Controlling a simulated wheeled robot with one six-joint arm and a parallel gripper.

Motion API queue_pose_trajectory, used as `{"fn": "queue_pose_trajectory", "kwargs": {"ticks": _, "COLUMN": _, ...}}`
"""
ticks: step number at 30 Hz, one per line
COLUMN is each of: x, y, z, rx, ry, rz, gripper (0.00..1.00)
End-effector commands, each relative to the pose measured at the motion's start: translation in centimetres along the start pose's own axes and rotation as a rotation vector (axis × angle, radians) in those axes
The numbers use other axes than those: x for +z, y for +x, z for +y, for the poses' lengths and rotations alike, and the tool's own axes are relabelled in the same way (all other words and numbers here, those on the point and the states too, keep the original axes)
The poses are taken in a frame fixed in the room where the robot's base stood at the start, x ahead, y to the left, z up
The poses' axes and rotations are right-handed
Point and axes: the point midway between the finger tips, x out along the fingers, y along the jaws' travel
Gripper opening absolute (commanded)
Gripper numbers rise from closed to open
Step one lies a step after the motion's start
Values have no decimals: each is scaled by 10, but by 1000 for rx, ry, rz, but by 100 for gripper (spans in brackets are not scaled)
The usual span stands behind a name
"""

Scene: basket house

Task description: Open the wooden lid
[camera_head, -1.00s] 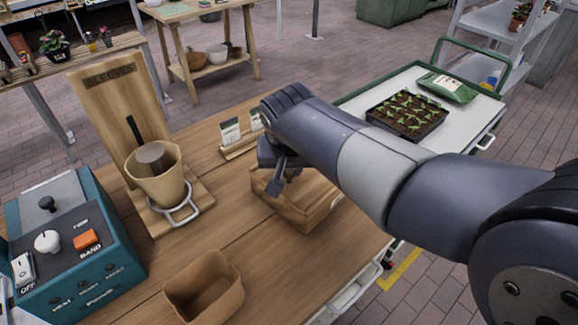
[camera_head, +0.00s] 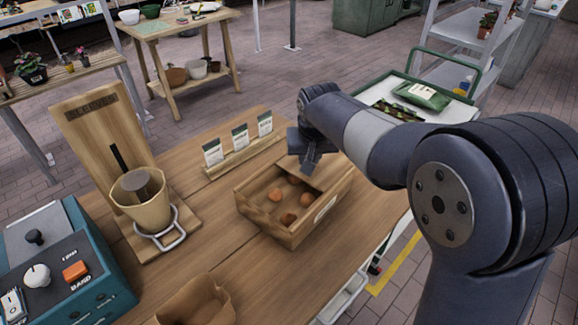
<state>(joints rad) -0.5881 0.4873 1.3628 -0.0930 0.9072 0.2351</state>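A wooden box (camera_head: 262,222) stands on the wooden table, with its left part open at the top. Several round brown bulbs (camera_head: 276,194) show inside. A flat wooden panel that looks like the lid (camera_head: 333,172) lies over the far right part of the box, partly hidden by my gripper. My gripper (camera_head: 310,163) is at the far edge of the box opening, beside this panel. The view does not show clearly whether it touches the panel, or how far apart its fingers are.
A wooden sleeve stand with a tan pot (camera_head: 141,210) and a teal machine (camera_head: 78,262) stand on the left. A card holder (camera_head: 240,158) is behind the box. A tan paper-like container (camera_head: 196,304) sits at the front. A white cart (camera_head: 448,108) is beyond my arm.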

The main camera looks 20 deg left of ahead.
Motion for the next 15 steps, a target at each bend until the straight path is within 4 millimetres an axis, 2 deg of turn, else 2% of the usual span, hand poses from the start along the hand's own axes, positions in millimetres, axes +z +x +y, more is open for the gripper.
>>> {"fn": "queue_pose_trajectory", "kwargs": {"ticks": 1, "x": -10, "y": 1, "z": 10, "rx": 2, "ry": 5, "rz": -1, "gripper": 0}}
{"fn": "queue_pose_trajectory", "kwargs": {"ticks": 6, "x": -31, "y": 10, "z": 33, "rx": 1, "ry": 2, "rz": -1, "gripper": 0}}
{"fn": "queue_pose_trajectory", "kwargs": {"ticks": 15, "x": -45, "y": 18, "z": 48, "rx": 0, "ry": 0, "rz": 1, "gripper": 0}}
